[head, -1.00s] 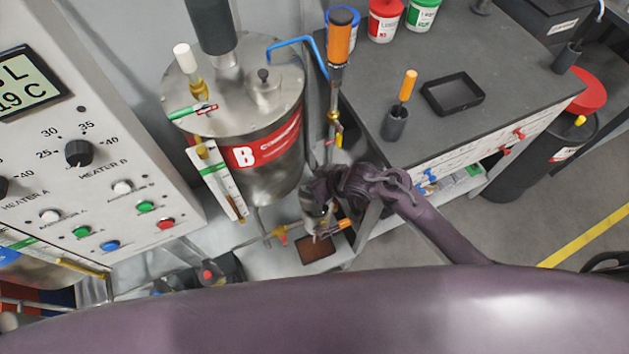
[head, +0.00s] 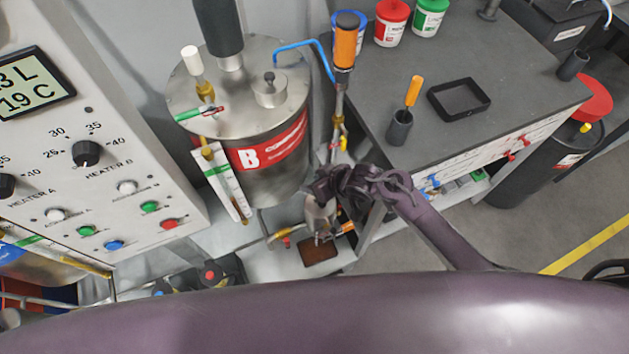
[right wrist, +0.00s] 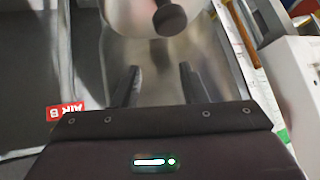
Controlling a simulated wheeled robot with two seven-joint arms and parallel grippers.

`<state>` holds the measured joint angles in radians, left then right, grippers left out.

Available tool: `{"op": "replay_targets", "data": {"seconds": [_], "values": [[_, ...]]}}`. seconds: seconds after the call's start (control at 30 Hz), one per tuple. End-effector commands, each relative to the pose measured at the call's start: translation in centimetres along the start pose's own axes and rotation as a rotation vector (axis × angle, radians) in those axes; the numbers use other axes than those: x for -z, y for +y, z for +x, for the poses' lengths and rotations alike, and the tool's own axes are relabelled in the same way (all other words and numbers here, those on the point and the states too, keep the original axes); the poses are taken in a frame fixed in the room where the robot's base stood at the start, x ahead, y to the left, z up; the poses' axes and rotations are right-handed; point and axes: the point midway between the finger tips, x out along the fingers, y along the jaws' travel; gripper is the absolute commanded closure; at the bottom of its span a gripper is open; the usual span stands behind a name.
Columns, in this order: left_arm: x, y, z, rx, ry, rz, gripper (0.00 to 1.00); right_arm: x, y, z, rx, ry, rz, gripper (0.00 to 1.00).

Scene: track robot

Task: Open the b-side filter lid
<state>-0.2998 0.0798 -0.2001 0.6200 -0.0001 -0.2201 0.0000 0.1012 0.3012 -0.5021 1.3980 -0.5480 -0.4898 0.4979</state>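The b-side filter (head: 320,217) is a small metal cylinder low beside the B tank in the head view. My right gripper (head: 323,193) is at its top and partly hides it, so the lid is not clear there. In the right wrist view, a pale round metal part with a dark knob (right wrist: 169,19), apparently the filter lid, shows at the top edge, partly cut off. The fingers of my right gripper (right wrist: 158,78) are apart with nothing held between them, and the knob lies beyond their tips. My left gripper is not in view.
The B tank (head: 270,175) stands left of the right gripper, with a level gauge (head: 222,182) on its side. A grey workbench (head: 440,60) is at the right. A brown plate (head: 319,252) lies below the filter. The control panel (head: 110,190) fills the left.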

Motion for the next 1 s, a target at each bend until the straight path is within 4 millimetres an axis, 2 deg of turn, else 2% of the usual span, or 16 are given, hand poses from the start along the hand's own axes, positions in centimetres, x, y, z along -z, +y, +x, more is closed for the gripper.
{"op": "replay_targets", "data": {"seconds": [0.17,0.63,0.8,1.0], "values": [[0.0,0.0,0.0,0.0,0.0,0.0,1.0,-0.2,0.0,-0.5,0.0,-0.003,0.0,0.61],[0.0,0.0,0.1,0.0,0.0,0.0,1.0,0.0,0.0,-7.0,0.0,-0.001,0.0,0.61],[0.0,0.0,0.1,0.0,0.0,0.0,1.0,0.0,0.0,-7.7,0.0,-0.001,0.0,0.61],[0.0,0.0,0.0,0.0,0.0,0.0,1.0,0.0,0.0,-7.7,0.0,-0.001,0.0,0.61]]}}
